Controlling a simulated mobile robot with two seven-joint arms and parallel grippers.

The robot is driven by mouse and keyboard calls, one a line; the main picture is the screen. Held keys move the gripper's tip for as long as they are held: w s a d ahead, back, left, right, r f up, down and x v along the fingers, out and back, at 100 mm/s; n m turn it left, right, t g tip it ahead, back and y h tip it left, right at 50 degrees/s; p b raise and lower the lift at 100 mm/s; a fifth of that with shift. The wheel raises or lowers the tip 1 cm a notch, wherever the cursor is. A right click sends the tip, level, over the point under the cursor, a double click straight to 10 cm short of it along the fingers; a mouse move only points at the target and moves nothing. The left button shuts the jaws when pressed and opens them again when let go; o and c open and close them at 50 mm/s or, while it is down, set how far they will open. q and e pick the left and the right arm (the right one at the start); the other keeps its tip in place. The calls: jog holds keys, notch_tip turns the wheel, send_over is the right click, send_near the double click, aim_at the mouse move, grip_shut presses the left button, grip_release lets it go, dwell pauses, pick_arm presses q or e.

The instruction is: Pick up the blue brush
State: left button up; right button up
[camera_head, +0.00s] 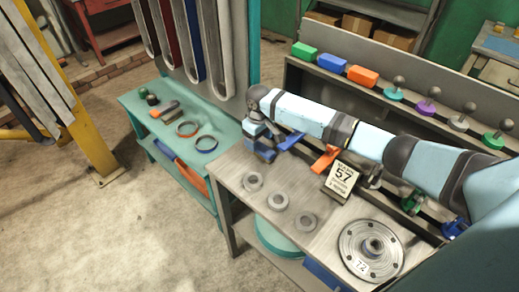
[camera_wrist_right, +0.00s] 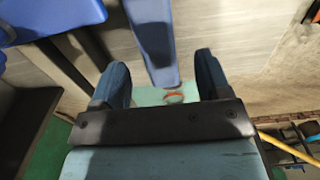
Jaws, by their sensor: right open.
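The blue brush (camera_head: 290,142) lies on the grey workbench (camera_head: 240,184), beside my right gripper in the head view. My right gripper (camera_head: 264,153) points down at the bench's back left part. In the right wrist view, its two dark blue fingers (camera_wrist_right: 160,82) are apart. A long blue piece (camera_wrist_right: 152,38), which looks like the blue brush, shows between and beyond them. Contact with the fingers cannot be made out. My left gripper is not in view.
Coloured blocks (camera_head: 332,63) line the back ledge.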

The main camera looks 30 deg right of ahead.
aim_at(260, 146)
notch_tip(260, 146, down, 5)
jog(key=shift+d+r, duration=0.1)
jog(key=shift+r, duration=0.1)
jog(key=shift+c, duration=0.4)
jog(key=c, duration=1)
jog(key=shift+r, duration=0.1)
notch_tip(260, 146, up, 20)
